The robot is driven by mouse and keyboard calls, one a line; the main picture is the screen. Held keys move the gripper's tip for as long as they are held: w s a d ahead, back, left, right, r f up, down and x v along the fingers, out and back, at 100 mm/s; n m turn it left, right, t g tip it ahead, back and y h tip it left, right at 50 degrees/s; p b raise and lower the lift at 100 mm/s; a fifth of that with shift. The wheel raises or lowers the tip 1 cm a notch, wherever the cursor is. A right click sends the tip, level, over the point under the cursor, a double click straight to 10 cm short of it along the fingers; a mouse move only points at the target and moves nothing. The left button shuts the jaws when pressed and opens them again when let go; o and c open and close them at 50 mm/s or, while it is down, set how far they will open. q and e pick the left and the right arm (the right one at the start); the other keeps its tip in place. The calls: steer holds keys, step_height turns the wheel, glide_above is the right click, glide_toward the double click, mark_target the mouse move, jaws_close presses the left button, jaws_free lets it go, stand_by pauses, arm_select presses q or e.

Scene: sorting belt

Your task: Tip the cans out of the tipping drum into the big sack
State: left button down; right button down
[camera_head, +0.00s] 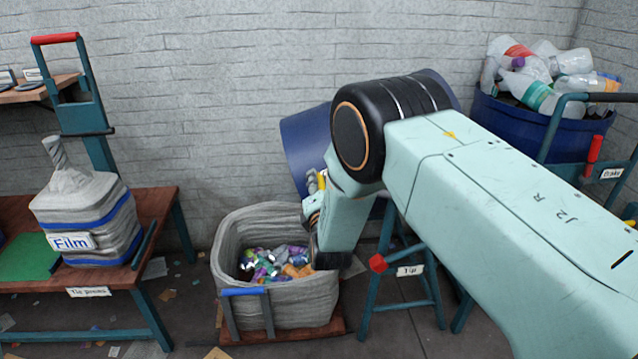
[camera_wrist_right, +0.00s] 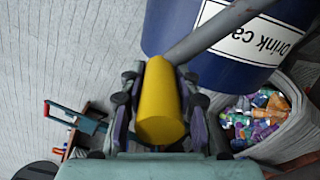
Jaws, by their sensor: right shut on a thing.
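The blue tipping drum (camera_head: 301,143) leans at a tilt behind my right arm, which hides much of it, including its mouth. In the right wrist view the drum (camera_wrist_right: 165,25) shows its white "Drink ca..." label upside down. My right gripper (camera_head: 317,188) is shut on the yellow handle (camera_wrist_right: 160,108) at the end of a grey bar by the drum. The big grey sack (camera_head: 290,305) stands open below and left of the drum. Several coloured cans (camera_head: 272,262) lie inside it, also seen in the right wrist view (camera_wrist_right: 257,113). My left gripper is out of view.
A stand with a red knob (camera_head: 378,263) and a "Tip" label is right of the sack. A blue tub (camera_head: 545,122) of bottles stands at the right. A wooden bench (camera_head: 158,205) with a tied "Film" bag (camera_head: 88,208) is at the left. Scraps litter the floor.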

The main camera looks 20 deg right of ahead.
steer(key=shift+s+f, duration=0.1)
steer(key=shift+f, duration=0.2)
steer(key=c, duration=1.4)
jaws_free()
steer(key=o, duration=0.4)
steer(key=shift+r, duration=0.1)
steer(key=v, duration=1.1)
steer(key=shift+s+a, duration=0.2)
steer(key=shift+s, duration=0.2)
